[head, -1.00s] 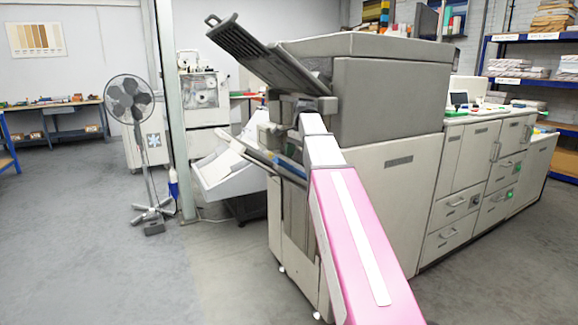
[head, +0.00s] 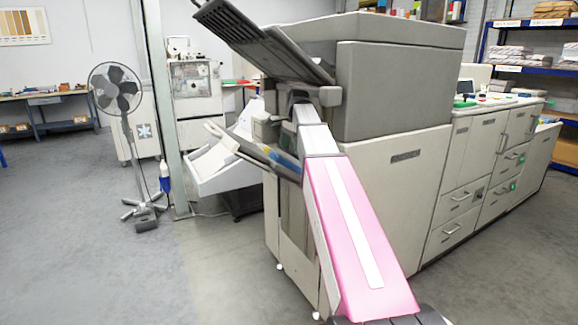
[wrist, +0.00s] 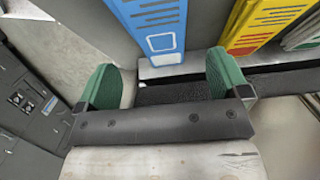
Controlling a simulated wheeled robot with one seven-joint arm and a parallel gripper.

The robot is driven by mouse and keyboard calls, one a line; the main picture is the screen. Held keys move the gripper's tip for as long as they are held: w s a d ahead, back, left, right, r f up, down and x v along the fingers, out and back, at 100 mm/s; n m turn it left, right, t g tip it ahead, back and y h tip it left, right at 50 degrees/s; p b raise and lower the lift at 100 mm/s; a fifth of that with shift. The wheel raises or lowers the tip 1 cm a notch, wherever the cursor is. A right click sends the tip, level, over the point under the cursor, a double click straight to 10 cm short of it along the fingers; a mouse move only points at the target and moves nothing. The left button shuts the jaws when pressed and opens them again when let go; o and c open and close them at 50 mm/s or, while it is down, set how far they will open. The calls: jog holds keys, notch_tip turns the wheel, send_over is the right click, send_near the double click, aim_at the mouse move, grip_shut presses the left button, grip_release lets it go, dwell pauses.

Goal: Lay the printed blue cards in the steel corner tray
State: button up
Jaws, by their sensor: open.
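A strip of blue also shows on the printer's sloping side tray in the head view (head: 287,161), partly behind my arm. My gripper (wrist: 166,82) has two green-padded fingers spread wide, with nothing between them. The near end of the blue cards lies just beyond the fingers, seemingly apart from them. I cannot make out the steel corner tray in either view.
Yellow and red printed cards (wrist: 256,24) lie right of the blue ones, with green and grey ones (wrist: 302,32) further right. The large grey printer (head: 390,100) stands close to my arm. A standing fan (head: 118,92) is at left. The floor at front left is clear.

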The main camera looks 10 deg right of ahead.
aim_at(289, 165)
jog(key=f, duration=0.5)
jog(key=shift+s+a, duration=0.15)
jog(key=shift+a, duration=0.25)
jog(key=shift+r, duration=0.1)
jog(key=c, duration=1.2)
jog(key=shift+r, duration=0.1)
